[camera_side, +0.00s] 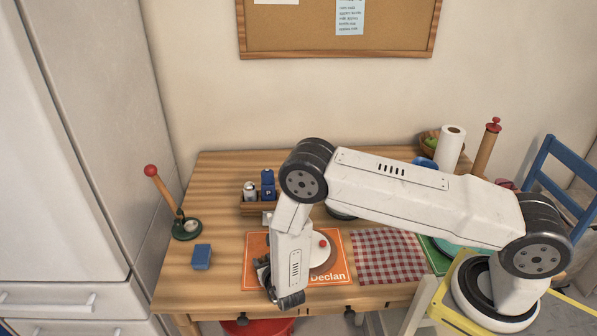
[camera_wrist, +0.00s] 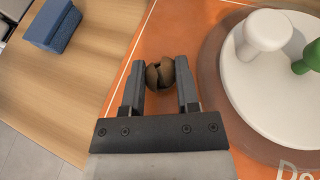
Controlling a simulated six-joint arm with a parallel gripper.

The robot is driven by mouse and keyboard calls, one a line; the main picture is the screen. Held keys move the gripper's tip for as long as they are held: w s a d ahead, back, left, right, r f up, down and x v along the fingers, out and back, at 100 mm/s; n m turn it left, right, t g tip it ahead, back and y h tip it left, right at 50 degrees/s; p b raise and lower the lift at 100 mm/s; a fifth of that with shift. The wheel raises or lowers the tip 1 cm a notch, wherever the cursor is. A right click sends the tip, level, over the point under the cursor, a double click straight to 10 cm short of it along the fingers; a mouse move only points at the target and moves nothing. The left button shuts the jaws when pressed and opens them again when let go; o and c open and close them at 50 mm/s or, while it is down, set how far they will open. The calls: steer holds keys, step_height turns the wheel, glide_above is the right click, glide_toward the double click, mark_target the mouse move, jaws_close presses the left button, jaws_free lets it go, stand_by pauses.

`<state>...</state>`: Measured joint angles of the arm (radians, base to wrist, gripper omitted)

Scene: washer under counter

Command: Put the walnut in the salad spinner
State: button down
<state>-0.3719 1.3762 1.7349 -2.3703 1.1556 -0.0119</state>
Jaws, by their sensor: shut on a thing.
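The walnut (camera_wrist: 160,73) is brown and round, and sits between the two fingers of my gripper (camera_wrist: 161,77), which is shut on it. The orange mat (camera_wrist: 132,98) shows beneath; I cannot tell whether the walnut touches it. A round white-lidded thing with a brownish see-through rim (camera_wrist: 226,98), likely the salad spinner, stands just right of my gripper. It has a white knob and a green one. In the side view its white top (camera_side: 322,256) with a red knob is partly hidden by my arm. The walnut is hidden there behind my gripper (camera_side: 262,270).
A blue block (camera_side: 202,256) lies left of the mat. A wooden caddy (camera_side: 257,209) stands behind the mat. A checked cloth (camera_side: 390,258) lies to the right. The left front of the table is mostly bare.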

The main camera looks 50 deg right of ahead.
steer(key=shift+f, duration=0.15)
steer(key=shift+c, duration=1.7)
jaws_free()
steer(key=shift+s+a+r, duration=0.2)
steer(key=shift+s+r, duration=0.1)
steer(key=shift+s, duration=0.05)
steer(key=v, duration=1.1)
steer(key=shift+s, duration=0.1)
